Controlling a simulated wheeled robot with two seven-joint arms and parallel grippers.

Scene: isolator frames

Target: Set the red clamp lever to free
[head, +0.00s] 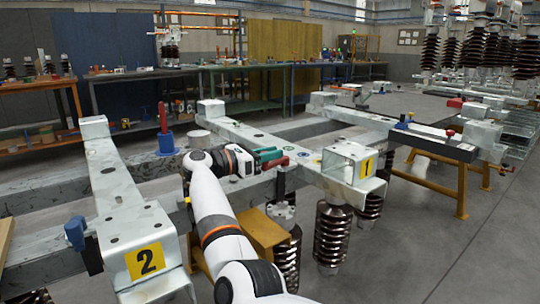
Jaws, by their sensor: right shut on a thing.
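A red clamp lever (275,163) lies nearly level above a black post at the middle of the frame, beside a green piece (268,154). My right gripper (262,160) is at the end of the white arm that rises from the bottom of the head view. It is shut at the red lever's near end. Its fingertips are small and partly hidden, so the exact contact is hard to see. My left gripper is not in view.
A second red lever (162,117) stands upright on a blue base (166,142) at left. Steel beams with yellow plates "2" (146,260) and "1" (367,168) flank my arm. Brown ribbed insulators (332,236) hang below. Open floor lies at right.

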